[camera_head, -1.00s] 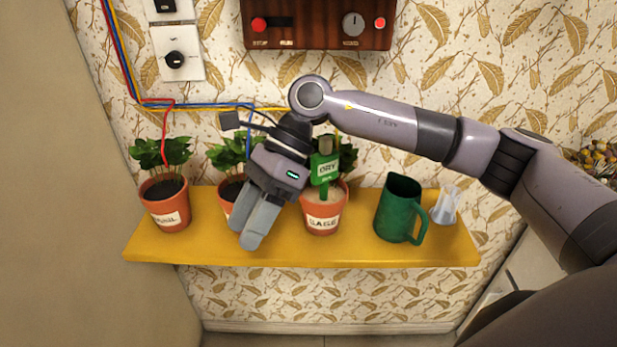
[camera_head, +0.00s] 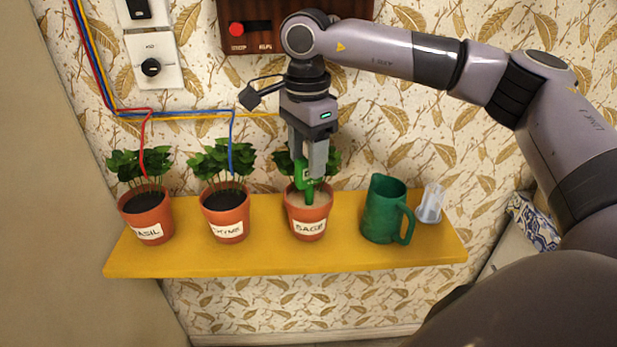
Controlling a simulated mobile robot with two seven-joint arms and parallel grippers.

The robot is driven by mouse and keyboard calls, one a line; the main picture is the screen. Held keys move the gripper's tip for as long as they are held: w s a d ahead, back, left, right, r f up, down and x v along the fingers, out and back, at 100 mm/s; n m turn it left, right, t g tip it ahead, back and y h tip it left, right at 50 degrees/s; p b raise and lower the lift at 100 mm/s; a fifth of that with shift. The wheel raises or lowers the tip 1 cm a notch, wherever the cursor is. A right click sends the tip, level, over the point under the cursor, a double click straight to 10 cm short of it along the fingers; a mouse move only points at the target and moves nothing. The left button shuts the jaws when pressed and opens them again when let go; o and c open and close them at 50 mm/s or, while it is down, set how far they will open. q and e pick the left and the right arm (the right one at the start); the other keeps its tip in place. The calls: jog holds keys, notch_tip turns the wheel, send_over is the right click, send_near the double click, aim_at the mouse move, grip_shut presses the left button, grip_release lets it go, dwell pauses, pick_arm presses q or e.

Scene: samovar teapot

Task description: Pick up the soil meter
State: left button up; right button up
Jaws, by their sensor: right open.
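The soil meter (camera_head: 309,195) is green and stands upright in the pale soil of the pot labelled SAGE (camera_head: 307,222). My right gripper (camera_head: 309,172) points down over this pot, with its fingers at the meter's head. The fingers hide most of the head, and its label cannot be read. The gripper is open; whether its fingers touch the meter cannot be told. My left gripper is not in view.
The pots share a yellow shelf (camera_head: 290,262) with a basil pot (camera_head: 148,218), a thyme pot (camera_head: 226,215), a green jug (camera_head: 383,212) and a clear cup-like object (camera_head: 431,203). Wires and a wooden control box (camera_head: 262,35) are on the wall behind.

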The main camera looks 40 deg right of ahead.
aim_at(303, 180)
jog(key=shift+f, duration=1.4)
grip_shut()
jog(key=shift+r, duration=0.1)
